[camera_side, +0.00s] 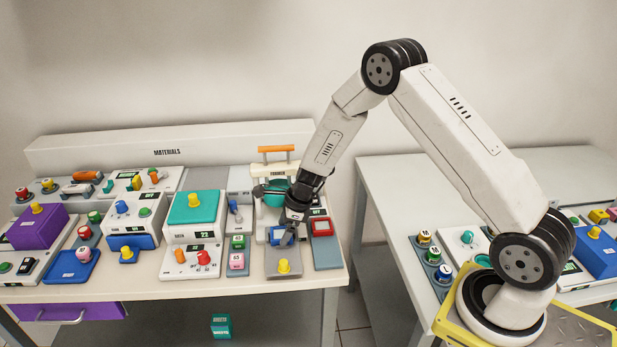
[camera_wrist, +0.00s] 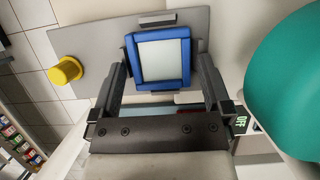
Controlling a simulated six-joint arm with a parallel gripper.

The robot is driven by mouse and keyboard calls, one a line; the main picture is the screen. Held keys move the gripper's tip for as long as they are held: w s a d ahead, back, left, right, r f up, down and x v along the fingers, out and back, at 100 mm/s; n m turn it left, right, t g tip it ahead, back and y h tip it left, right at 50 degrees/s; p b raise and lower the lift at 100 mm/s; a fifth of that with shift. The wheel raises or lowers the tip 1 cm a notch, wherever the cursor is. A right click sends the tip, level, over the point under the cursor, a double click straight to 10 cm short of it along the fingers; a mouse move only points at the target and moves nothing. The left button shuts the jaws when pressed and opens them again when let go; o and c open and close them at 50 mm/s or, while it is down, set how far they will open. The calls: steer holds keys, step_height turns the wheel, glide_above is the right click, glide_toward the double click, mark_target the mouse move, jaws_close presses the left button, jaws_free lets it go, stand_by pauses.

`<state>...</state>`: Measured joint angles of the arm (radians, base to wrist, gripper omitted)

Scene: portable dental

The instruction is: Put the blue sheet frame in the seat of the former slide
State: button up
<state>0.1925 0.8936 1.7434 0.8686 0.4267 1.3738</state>
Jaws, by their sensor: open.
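The blue sheet frame (camera_wrist: 186,62), a square blue rim around a pale sheet, lies at the grey former slide (camera_wrist: 92,38) in the wrist view. It looks slightly turned against the dark bars of the seat; I cannot tell whether it lies fully flat. My gripper (camera_wrist: 166,62) is open, with a finger on each side of the frame. In the side view, my gripper (camera_side: 297,204) points down over the blue frame (camera_side: 282,237) and partly hides it. The slide (camera_side: 279,255) sticks out in front of the former (camera_side: 276,174), its yellow knob (camera_side: 283,267) toward the table's front.
A red frame (camera_side: 322,228) on a grey-blue stand is close on the right. The former's teal dome (camera_wrist: 292,85) is beside my gripper. The table's front edge is near the slide.

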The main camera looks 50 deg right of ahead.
steer(key=shift+w+v, duration=0.2)
steer(key=shift+v, duration=3.55)
steer(key=shift+d, duration=0.1)
steer(key=s+a+r+n+h, duration=0.1)
steer(key=s+a+r+n, duration=0.2)
steer(key=s+n, duration=0.7)
steer(key=s+a+r+n+h, duration=0.2)
steer(key=s+n, duration=0.7)
steer(key=n, duration=0.8)
step_height(320, 180, up, 3)
steer(key=shift+s+a+f, duration=0.15)
steer(key=shift+s+a, duration=0.25)
steer(key=shift+a, duration=0.15)
